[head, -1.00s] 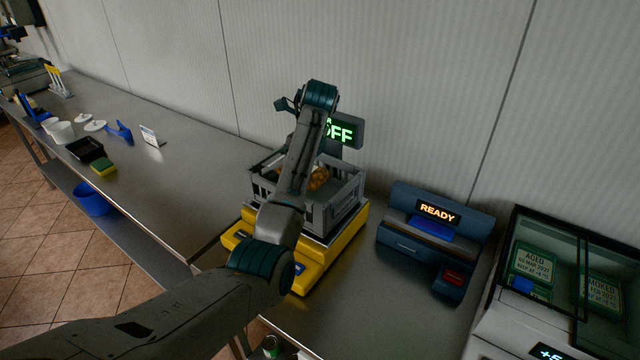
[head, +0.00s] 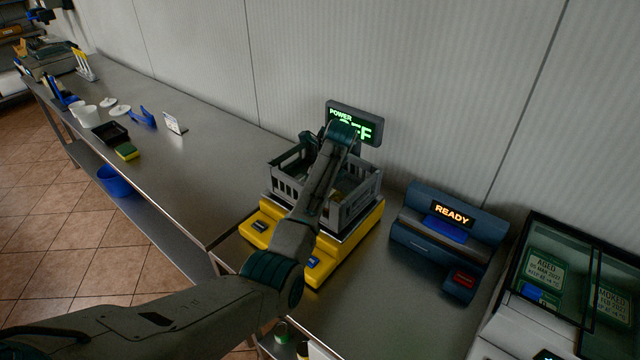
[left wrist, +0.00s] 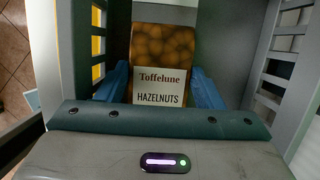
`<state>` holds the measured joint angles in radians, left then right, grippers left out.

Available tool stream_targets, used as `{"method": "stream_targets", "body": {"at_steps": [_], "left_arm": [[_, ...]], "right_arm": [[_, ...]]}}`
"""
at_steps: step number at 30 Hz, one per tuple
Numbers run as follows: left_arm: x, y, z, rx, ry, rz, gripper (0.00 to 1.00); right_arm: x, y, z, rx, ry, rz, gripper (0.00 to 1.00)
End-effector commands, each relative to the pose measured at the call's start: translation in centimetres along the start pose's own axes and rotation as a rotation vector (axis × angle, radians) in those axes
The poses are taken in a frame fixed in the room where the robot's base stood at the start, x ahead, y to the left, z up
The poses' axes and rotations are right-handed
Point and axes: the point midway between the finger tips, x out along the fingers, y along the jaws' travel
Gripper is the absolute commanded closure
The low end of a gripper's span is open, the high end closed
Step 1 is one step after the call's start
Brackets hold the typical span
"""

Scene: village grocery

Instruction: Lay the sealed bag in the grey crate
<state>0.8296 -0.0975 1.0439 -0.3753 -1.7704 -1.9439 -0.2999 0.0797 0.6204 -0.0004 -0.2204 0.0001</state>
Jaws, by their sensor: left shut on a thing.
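The sealed bag (left wrist: 165,50) is brown with a pale label reading "Toffelune Hazelnuts". In the left wrist view it sits between the blue fingers of my left gripper (left wrist: 162,82), which is shut on it. Grey slotted crate walls stand on both sides of the bag. In the head view the grey crate (head: 289,184) stands on a yellow scale (head: 340,268). My left arm reaches over its front, with the wrist low over the crate. The arm hides the fingers and most of the crate's inside there. I cannot tell whether the bag touches the crate floor. My right gripper is not in view.
A display (head: 352,124) stands behind the crate, close to my wrist. A blue machine reading "READY" (head: 450,240) and a glass-topped case (head: 580,270) stand to the right. The steel counter (head: 215,185) left of the scale is clear, with small items farther along.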

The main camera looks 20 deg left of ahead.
Motion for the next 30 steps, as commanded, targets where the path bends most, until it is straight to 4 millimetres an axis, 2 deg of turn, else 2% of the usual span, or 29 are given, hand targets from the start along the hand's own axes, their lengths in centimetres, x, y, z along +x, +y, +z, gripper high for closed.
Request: {"method": "stream_targets", "body": {"at_steps": [6, 7, 8, 17, 20, 23, 30], "left_arm": [[0.2, 0.0, -0.1, 0.0, 0.0, 0.001, 0.9], [0.2, 0.0, -0.1, 0.0, 0.0, 0.001, 0.33], [0.2, 0.0, -0.1, 0.0, 0.0, 0.0, 0.3], [0.2, 0.0, -0.1, 0.0, 0.0, 0.0, 0.3], [-0.5, -0.1, -0.1, 0.001, 0.0, -0.003, 0.3], [-1.9, -0.1, -0.2, 0.001, 0.001, -0.004, 0.3], [-7.4, -0.1, -0.2, 0.0, 0.0, -0.007, 0.3]], "right_arm": [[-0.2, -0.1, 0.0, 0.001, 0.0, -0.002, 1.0], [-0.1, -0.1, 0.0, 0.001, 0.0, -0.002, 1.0], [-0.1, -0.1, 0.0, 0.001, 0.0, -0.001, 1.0], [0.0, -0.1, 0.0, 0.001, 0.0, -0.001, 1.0], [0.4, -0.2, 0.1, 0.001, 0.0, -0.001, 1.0], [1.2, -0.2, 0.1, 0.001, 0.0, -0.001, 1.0], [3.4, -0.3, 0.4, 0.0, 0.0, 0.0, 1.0]]}}
